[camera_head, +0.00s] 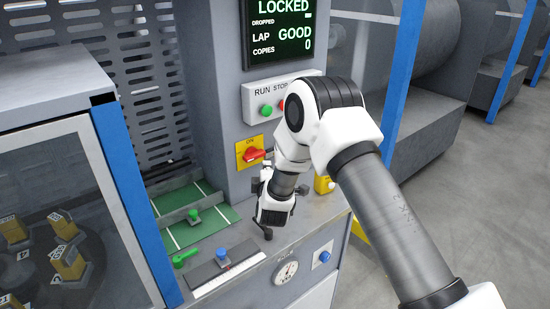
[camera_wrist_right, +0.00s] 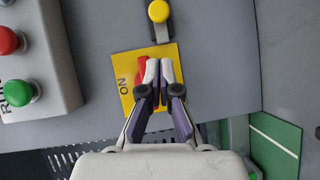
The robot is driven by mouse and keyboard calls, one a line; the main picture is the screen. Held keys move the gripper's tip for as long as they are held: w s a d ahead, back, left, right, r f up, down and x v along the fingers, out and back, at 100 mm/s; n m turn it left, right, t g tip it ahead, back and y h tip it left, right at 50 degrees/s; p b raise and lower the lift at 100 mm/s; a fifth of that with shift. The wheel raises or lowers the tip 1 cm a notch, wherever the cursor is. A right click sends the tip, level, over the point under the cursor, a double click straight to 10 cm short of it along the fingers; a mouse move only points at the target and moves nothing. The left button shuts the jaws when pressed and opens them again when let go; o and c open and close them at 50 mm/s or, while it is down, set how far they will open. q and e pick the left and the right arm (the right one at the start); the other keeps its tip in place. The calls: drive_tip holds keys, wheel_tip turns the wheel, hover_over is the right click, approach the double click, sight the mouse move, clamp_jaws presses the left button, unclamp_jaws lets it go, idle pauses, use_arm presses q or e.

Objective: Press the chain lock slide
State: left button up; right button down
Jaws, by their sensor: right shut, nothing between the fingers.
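My right gripper (camera_head: 262,182) is shut and empty, in front of the wall panel below the red switch (camera_head: 253,154) on its yellow ON plate (camera_head: 242,149). In the right wrist view its fingertips (camera_wrist_right: 158,75) overlap the red switch (camera_wrist_right: 141,72) and the yellow plate (camera_wrist_right: 125,98); I cannot tell if they touch. A round yellow knob (camera_wrist_right: 158,11) on a small metal piece sits just past the fingertips there. No label shows which part is the chain lock slide. A display (camera_head: 280,28) reads LOCKED. My left gripper is out of view.
A RUN/STOP box (camera_head: 260,91) with green and red buttons is above the switch. The bench holds green mats (camera_head: 182,234), a green knob (camera_head: 193,214), a green lever (camera_head: 186,258) and a blue knob (camera_head: 221,254). A gauge (camera_head: 286,271) and blue button (camera_head: 325,256) are on its front.

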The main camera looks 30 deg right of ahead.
drive_tip(key=w+d, duration=0.1)
drive_tip(key=d+p, duration=0.1)
drive_tip(key=d, duration=0.1)
drive_tip(key=w+d, duration=0.1)
drive_tip(key=shift+w+d+f+p, duration=0.2)
drive_tip(key=shift+w+f+p, duration=0.1)
drive_tip(key=shift+f+p, duration=0.1)
drive_tip(key=d, duration=0.4)
drive_tip(key=shift+w, duration=0.2)
drive_tip(key=shift+a, duration=0.1)
